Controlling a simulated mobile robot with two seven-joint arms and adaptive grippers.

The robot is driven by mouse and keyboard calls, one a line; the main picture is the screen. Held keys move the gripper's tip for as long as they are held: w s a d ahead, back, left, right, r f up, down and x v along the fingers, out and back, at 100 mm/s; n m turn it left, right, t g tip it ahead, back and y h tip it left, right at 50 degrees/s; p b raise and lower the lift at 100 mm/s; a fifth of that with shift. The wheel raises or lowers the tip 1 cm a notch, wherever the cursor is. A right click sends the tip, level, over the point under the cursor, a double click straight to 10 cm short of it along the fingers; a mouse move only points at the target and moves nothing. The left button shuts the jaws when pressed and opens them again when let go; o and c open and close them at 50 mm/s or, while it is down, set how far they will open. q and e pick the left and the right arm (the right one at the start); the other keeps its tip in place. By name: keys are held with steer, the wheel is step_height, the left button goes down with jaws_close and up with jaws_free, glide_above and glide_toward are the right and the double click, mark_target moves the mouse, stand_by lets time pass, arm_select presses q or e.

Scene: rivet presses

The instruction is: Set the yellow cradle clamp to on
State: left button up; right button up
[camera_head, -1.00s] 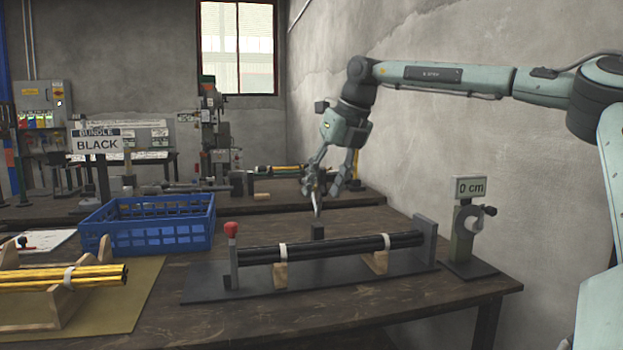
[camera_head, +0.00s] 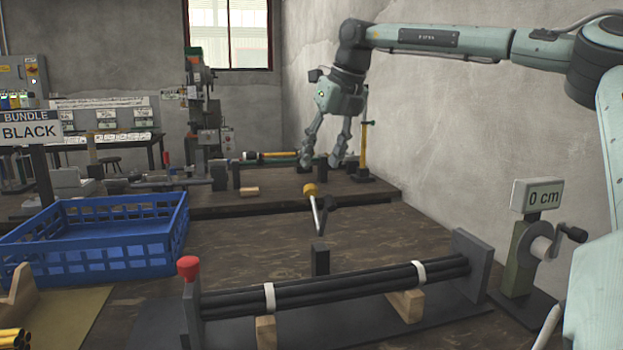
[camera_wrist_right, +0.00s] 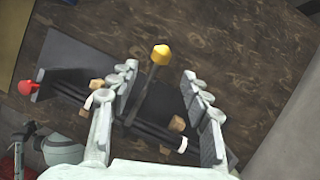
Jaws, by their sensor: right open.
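The yellow cradle clamp (camera_head: 311,189) is a pale lever with a yellow knob. It stands tilted above a short dark post behind the black cradle, its knob leaning slightly left. The cradle holds a bundle of black rods (camera_head: 335,288) with two white bands. My right gripper (camera_head: 321,162) is open and appears above and beyond the knob, apart from it. In the right wrist view the yellow knob (camera_wrist_right: 160,54) shows between the two spread fingers, with nothing gripped. My left gripper is out of view.
A red knob (camera_head: 188,267) tops the cradle's left end. A gauge reading 0 cm (camera_head: 538,195) with a crank stands at right. A blue crate (camera_head: 95,240) is at left, below a BUNDLE BLACK sign (camera_head: 30,128). The wall is close on the right.

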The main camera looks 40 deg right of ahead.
mark_target(312, 185)
steer(key=x, duration=0.7)
steer(key=shift+w+d+f, duration=0.2)
steer(key=shift+w+f, duration=0.1)
steer(key=shift+w, duration=0.05)
jaws_close()
